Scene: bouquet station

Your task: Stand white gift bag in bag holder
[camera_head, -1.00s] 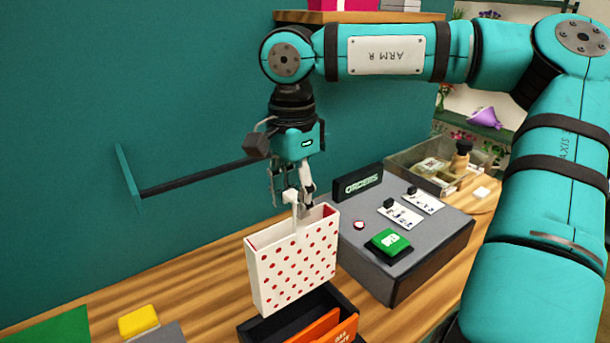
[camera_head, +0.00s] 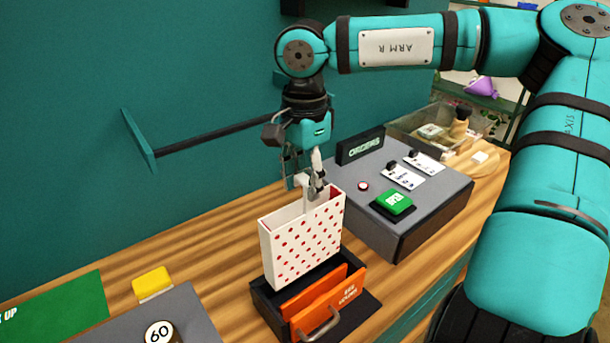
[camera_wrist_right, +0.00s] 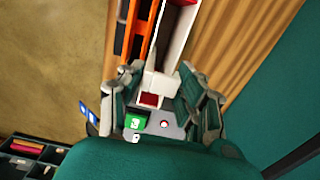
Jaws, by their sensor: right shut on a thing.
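The white gift bag with red dots (camera_head: 302,243) hangs upright from my right gripper (camera_head: 314,190), which is shut on its white handle at the top. The bag also shows in the right wrist view (camera_wrist_right: 176,38), seen from above. The black bag holder (camera_head: 263,300) stands on the counter with orange panels (camera_head: 325,298) at its front. The bag's lower edge is at the rear part of the holder, behind the orange panels. I cannot tell whether its bottom touches the holder's floor. My left gripper is out of view.
A yellow block (camera_head: 152,282) and green mat (camera_head: 60,312) lie left. A wall rail (camera_head: 210,138) sticks out behind. Bare wood (camera_head: 215,265) lies left of the holder.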

